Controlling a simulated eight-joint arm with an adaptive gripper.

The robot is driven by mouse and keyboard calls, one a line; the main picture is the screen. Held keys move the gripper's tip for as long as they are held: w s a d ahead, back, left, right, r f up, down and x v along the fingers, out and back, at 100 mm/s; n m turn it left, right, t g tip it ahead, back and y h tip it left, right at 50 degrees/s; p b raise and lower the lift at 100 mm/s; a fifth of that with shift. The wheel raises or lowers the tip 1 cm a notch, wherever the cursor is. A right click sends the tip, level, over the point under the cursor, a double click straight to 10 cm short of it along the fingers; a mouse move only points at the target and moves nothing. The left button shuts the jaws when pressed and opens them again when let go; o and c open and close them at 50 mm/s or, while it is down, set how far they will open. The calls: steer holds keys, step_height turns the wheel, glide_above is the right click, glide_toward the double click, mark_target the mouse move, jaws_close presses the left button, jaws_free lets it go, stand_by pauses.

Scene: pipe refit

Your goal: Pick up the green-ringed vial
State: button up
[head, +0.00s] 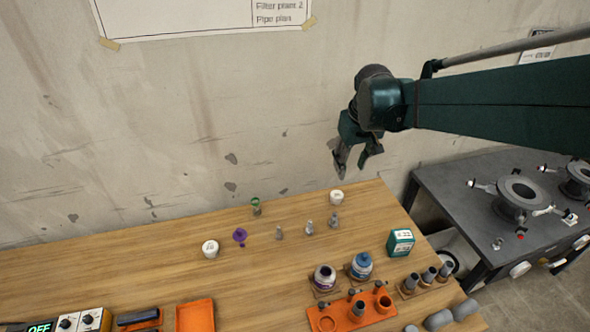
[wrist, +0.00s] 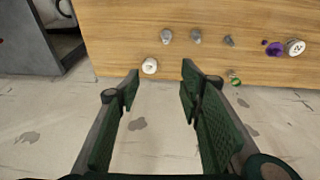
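The green-ringed vial (head: 256,206) is a small item with a green top, standing near the back edge of the wooden bench. It also shows in the wrist view (wrist: 233,79), right of my fingers and partly close to the right finger's outline. My gripper (head: 352,166) hangs in the air above the back of the bench, to the right of the vial and well above it. In the wrist view my gripper (wrist: 160,75) has its fingers spread with nothing between them.
An orange rack (head: 355,315), two jars and a green box (head: 401,242) are at front right. The wall is close behind.

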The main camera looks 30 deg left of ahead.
steer(key=a+f+n, duration=0.1)
steer(key=a+f, duration=0.2)
steer(key=a, duration=0.3)
steer(key=a+f+n+g, duration=0.1)
steer(key=a+f, duration=0.3)
steer(key=a, duration=0.3)
steer(key=a+f+n, duration=0.1)
steer(key=a+f, duration=0.2)
steer(key=a, duration=0.3)
steer(key=n+g+h+p, duration=0.1)
steer(key=n, duration=0.1)
glide_above(255, 200)
steer(key=f, duration=1.1)
steer(key=shift+w+a+f, duration=0.15)
steer(key=shift+a+f, duration=0.05)
steer(key=shift+f, duration=0.1)
steer(key=shift+f, duration=1.3)
steer(key=shift+f, duration=0.1)
steer(key=shift+d+f+b, duration=0.2)
steer(key=shift+f+b, duration=0.2)
steer(key=shift+f, duration=2.05)
steer(key=shift+c, duration=0.4)
steer(key=c, duration=0.9)
